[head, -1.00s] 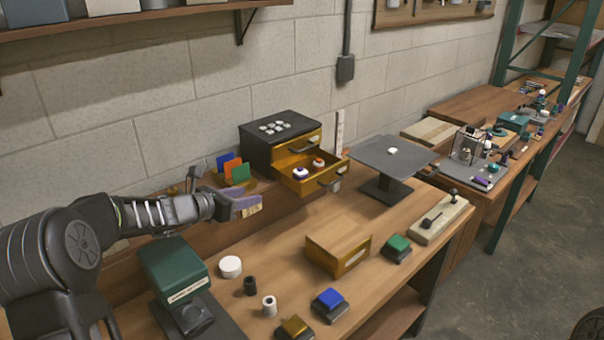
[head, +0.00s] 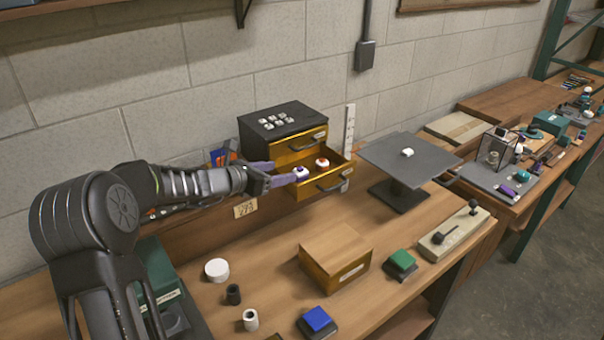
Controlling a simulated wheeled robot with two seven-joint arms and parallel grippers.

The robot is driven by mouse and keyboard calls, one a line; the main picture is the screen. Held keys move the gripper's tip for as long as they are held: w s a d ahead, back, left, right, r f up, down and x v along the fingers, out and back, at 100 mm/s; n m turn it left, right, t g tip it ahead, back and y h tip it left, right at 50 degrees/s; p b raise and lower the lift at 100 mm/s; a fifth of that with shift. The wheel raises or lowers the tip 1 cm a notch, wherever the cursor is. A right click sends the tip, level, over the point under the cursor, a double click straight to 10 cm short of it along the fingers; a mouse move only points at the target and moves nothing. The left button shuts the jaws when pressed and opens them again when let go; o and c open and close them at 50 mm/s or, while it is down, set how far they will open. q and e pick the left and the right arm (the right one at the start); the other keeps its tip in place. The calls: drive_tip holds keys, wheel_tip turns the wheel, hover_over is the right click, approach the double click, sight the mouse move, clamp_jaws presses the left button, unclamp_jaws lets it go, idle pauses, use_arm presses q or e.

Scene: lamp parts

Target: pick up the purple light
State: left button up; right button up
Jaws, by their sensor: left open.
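The purple light (head: 301,172), a small white piece with purple on it, sits in the open drawer (head: 325,190) of the black and yellow cabinet (head: 283,127). A similar white piece with an orange-red top (head: 322,162) sits to its right in the same drawer. My left gripper (head: 288,175) is open at the drawer's left side, its purplish fingers pointing right. The fingertips are close beside the purple light; I cannot tell whether they touch it. My right gripper is not in view.
A grey stand (head: 408,158) with a small white piece on it is right of the cabinet. A wooden box (head: 335,255), a green button block (head: 400,262), a blue button block (head: 317,321) and small cylinders sit in front. Bare tabletop lies between.

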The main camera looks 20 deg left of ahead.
sight(298, 169)
use_arm(q)
drive_tip(key=shift+x, duration=1.35)
drive_tip(key=shift+p, duration=0.3)
drive_tip(key=p+x, duration=0.1)
drive_tip(key=x, duration=0.3)
drive_tip(key=shift+w+d, duration=0.1)
drive_tip(key=shift+w, duration=0.05)
drive_tip(key=shift+w+d+f, duration=0.1)
drive_tip(key=shift+w+f, duration=0.15)
drive_tip(key=shift+w, duration=0.15)
drive_tip(key=shift+c, duration=0.3)
clamp_jaws()
